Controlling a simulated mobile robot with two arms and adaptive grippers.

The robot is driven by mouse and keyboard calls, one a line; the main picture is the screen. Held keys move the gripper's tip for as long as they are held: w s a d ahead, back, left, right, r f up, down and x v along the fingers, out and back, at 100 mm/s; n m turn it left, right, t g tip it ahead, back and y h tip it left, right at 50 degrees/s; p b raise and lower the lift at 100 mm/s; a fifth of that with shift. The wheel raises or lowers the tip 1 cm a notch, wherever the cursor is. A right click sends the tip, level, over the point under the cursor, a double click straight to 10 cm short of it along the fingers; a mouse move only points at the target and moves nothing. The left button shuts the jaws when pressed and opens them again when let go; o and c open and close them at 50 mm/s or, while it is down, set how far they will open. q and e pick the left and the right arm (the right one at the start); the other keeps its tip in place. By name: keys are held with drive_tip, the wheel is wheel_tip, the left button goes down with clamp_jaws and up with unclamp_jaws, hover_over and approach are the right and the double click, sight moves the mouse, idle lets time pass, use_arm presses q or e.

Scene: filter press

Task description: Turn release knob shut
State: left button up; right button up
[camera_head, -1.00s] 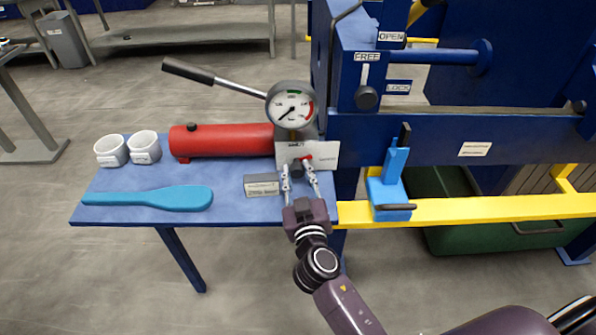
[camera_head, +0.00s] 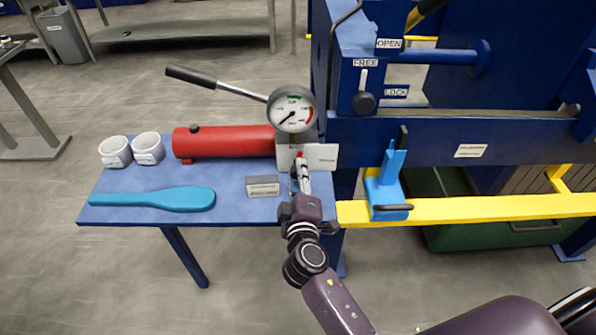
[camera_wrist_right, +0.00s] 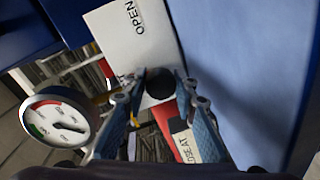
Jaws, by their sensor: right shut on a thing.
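The release knob (camera_wrist_right: 160,83) has a black round centre and a red part. It sits on a white plate (camera_head: 322,158) below the pump's gauge. In the head view only a bit of its red (camera_head: 300,155) shows above my fingers. My right gripper (camera_head: 302,170) reaches it from the front and is shut on it. In the right wrist view the two fingers (camera_wrist_right: 158,92) stand on either side of the knob. The plate carries an OPEN label (camera_wrist_right: 133,15) and a second label (camera_wrist_right: 186,146), partly hidden by a finger. My left gripper is not in view.
The red pump cylinder (camera_head: 228,142), round gauge (camera_head: 292,108) and long lever (camera_head: 215,82) are behind. A yellow rail (camera_head: 470,211) runs right.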

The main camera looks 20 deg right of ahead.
drive_tip(key=shift+n+h+p, duration=0.3)
drive_tip(key=shift+n, duration=0.9)
drive_tip(key=o, duration=0.9)
drive_tip(key=shift+c, duration=0.2)
drive_tip(key=shift+s+a, duration=0.1)
drive_tip(key=shift+s, duration=0.25)
drive_tip(key=v, duration=1.1)
drive_tip(key=shift+s+r, duration=0.1)
